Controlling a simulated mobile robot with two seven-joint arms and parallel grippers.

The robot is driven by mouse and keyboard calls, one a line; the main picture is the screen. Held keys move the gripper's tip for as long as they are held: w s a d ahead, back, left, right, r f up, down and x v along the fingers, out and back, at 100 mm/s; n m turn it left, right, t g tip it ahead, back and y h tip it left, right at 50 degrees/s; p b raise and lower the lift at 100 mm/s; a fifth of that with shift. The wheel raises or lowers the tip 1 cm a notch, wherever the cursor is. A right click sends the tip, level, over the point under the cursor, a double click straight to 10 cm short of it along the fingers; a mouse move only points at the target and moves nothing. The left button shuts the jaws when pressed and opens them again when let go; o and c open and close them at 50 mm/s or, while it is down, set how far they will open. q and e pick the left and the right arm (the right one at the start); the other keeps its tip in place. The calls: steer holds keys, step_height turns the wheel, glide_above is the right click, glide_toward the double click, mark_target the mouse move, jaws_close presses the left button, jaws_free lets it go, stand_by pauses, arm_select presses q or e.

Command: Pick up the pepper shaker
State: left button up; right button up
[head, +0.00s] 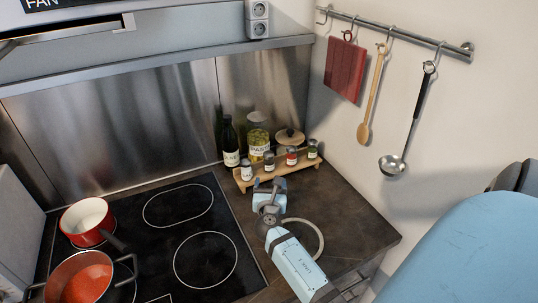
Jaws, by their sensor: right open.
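Several small shakers stand in a row on a low wooden rack (297,173) at the back of the counter. One at the left end (246,171) has a pale label, one is dark (269,162), one has a red label (292,157), and one at the right end (313,149) is dark with a greenish label. The labels are too small to read, so I cannot tell which is the pepper shaker. My right gripper (269,184) is open and empty, just in front of the rack's left half, apart from the shakers. My left gripper is out of view.
A dark bottle (230,143), a pasta jar (258,139) and a wooden-lidded jar (290,139) stand behind the shakers. A cooktop (180,235) with a red saucepan (88,220) and a larger pot (82,279) lies left. The counter (345,215) right of my gripper is clear. Utensils hang from a wall rail (400,32).

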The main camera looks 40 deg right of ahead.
mark_target(268, 159)
steer(key=shift+n, duration=0.3)
steer(key=x, duration=0.9)
steer(key=shift+w+a+r+p, duration=0.1)
steer(key=shift+a+r+p, duration=0.1)
steer(key=shift+p, duration=0.15)
steer(key=shift+w+d+r, duration=0.1)
steer(key=shift+w+d, duration=0.1)
steer(key=shift+w, duration=0.05)
steer(key=x, duration=0.3)
steer(key=shift+w+r, duration=0.15)
steer(key=shift+w, duration=0.3)
steer(key=shift+w+d, duration=0.3)
steer(key=shift+d, duration=0.15)
steer(key=c, duration=1.2)
steer(key=shift+o, duration=0.2)
steer(key=shift+r+p, duration=0.1)
steer(key=shift+p, duration=0.2)
